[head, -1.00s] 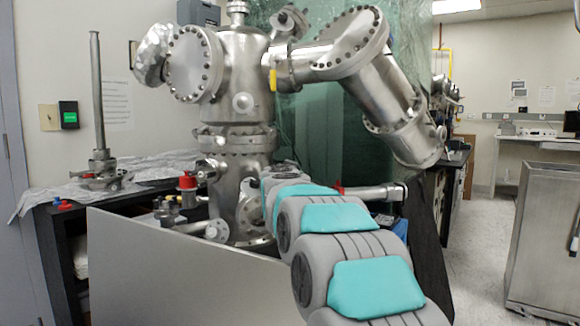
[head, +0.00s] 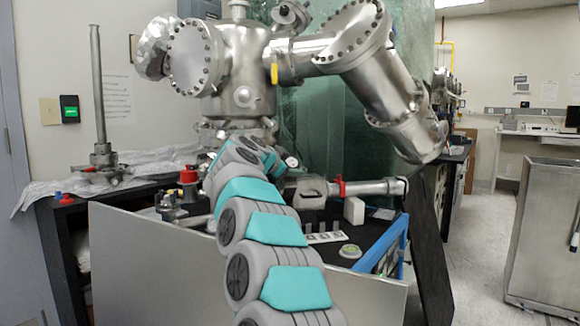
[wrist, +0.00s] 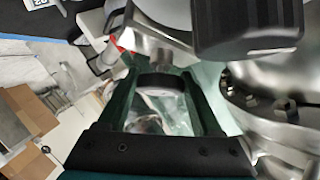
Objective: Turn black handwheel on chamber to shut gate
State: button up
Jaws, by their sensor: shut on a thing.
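The steel vacuum chamber (head: 240,103) stands upright in the middle of the head view, and its bolted steel body (wrist: 285,65) fills the right of the wrist view. The black handwheel (wrist: 160,83) shows as a dark, ridged rim between my gripper's two dark green fingers in the wrist view. My gripper (wrist: 164,78) is shut on this rim, one finger at each side. In the head view my arm reaches up to the chamber's lower part and hides the gripper and the handwheel. I cannot see how far the gate is open.
A steel panel (head: 135,265) stands in front of the bench. A red-capped fitting (head: 188,177) is left of my arm. To the right are a horizontal steel pipe (head: 372,188), a white block (head: 354,210) and a blue-edged frame (head: 388,243). Open floor lies further right.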

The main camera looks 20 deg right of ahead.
jog(key=shift+d+r+m+g, duration=0.15)
jog(key=shift+r+m+g, duration=0.15)
jog(key=shift+m+g, duration=0.3)
jog(key=shift+f, duration=0.25)
jog(key=o, duration=1.4)
jog(key=shift+c, duration=0.2)
jog(key=shift+a, duration=0.25)
jog(key=v, duration=0.7)
jog(key=shift+s+a+b, duration=0.25)
jog(key=shift+s+b, duration=0.05)
